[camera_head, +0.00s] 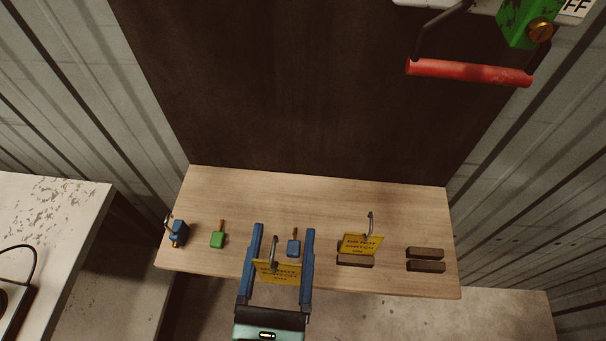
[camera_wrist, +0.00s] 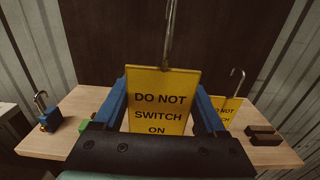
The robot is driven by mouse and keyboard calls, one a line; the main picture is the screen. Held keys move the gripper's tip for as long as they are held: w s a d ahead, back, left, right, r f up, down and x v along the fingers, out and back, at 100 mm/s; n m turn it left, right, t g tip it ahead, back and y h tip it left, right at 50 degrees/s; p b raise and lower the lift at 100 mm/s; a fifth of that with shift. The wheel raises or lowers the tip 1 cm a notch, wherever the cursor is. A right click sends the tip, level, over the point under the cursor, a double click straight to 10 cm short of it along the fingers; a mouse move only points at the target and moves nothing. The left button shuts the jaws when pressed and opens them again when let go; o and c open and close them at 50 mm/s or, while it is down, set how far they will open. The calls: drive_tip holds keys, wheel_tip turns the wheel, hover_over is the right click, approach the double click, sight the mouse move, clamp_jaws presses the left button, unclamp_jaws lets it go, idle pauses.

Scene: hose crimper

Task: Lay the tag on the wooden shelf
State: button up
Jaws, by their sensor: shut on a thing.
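My gripper (camera_head: 278,268) is shut on a yellow tag (camera_head: 283,274) with a metal hook, between its two blue fingers. The tag reads "DO NOT SWITCH ON" in the wrist view (camera_wrist: 162,100), where it stands upright with its hook rising above. My gripper reaches over the front part of the wooden shelf (camera_head: 320,205). I cannot tell whether the tag touches the shelf. A second yellow tag (camera_head: 360,244) with a hook leans on a dark block at the right of the shelf; it also shows in the wrist view (camera_wrist: 226,108).
A blue padlock (camera_head: 180,233) and a green-headed key (camera_head: 218,239) are at the shelf's left. A blue-headed key (camera_head: 293,247) lies beyond my fingers. Dark blocks (camera_head: 425,266) sit at the right. A red handle (camera_head: 470,72) hangs above. The shelf's back strip is clear.

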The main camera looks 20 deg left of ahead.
drive_tip(key=p, duration=0.7)
hover_over(301, 152)
drive_tip(key=v, duration=0.4)
drive_tip(key=shift+r, duration=0.2)
wheel_tip(301, 152, down, 3)
drive_tip(key=shift+w+a+f+b, duration=0.1)
drive_tip(key=shift+b, duration=1.05)
wheel_tip(301, 152, down, 4)
drive_tip(key=b, duration=0.3)
drive_tip(key=shift+w+f, duration=0.1)
drive_tip(key=shift+w, duration=0.05)
drive_tip(key=shift+f, duration=0.15)
drive_tip(key=o, duration=1.4)
